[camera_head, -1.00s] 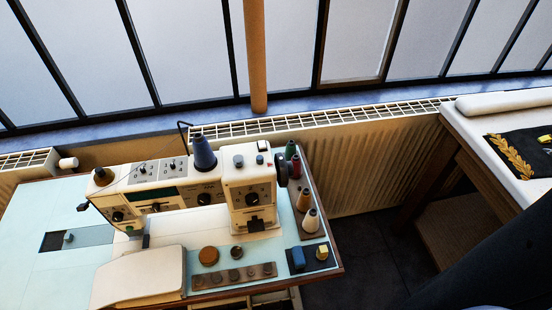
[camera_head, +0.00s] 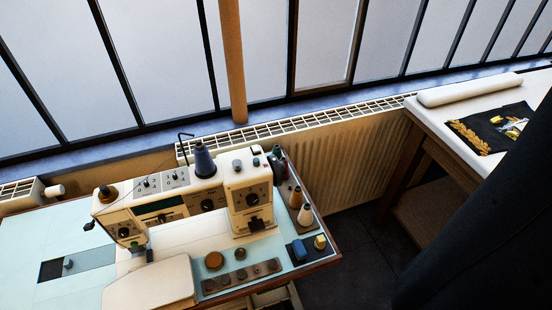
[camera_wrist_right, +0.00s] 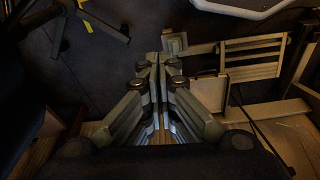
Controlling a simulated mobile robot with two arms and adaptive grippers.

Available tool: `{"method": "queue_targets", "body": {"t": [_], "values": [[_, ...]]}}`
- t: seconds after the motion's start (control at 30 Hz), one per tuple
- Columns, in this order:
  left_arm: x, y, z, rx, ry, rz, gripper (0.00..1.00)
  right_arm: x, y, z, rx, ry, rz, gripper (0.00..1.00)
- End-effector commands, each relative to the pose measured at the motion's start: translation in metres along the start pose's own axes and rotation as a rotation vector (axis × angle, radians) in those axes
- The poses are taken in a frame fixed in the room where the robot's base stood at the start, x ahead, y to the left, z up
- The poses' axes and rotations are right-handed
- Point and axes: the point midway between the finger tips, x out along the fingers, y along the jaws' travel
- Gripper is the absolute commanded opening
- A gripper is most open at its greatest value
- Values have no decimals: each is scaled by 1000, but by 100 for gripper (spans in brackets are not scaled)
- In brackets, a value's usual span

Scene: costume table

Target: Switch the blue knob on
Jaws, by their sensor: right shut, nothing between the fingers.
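The blue knob (camera_head: 299,249) sits on a dark plate at the front right corner of the sewing machine table, beside a yellow knob (camera_head: 320,241). I cannot tell from this distance which way the blue knob is set. The cream sewing machine (camera_head: 180,200) stands behind and to the left of it. My right gripper (camera_wrist_right: 160,62) shows in the right wrist view, shut and empty, above the dark floor and away from the knob. My left gripper is in neither view.
Thread spools (camera_head: 305,214) stand behind the knobs. A round brown knob (camera_head: 214,261) and a strip of buttons (camera_head: 240,278) lie to their left. A white-topped table (camera_head: 450,117) is at right. A large dark shape covers the lower right. In the wrist view, a wooden frame (camera_wrist_right: 250,60) is near the gripper.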

Motion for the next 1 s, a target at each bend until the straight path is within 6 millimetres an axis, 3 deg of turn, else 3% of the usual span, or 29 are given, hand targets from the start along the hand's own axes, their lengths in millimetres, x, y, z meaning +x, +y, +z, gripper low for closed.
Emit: {"method": "queue_targets", "body": {"t": [0.1,0.47,0.63,1.0], "values": [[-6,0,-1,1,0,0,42,-36,2,-26,4,22,2,0],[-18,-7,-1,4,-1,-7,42,-155,4,-89,36,89,-25,0],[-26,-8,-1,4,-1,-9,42,-227,-8,-137,84,169,-143,0],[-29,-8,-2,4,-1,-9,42,-287,-48,-238,242,259,-554,0]]}}
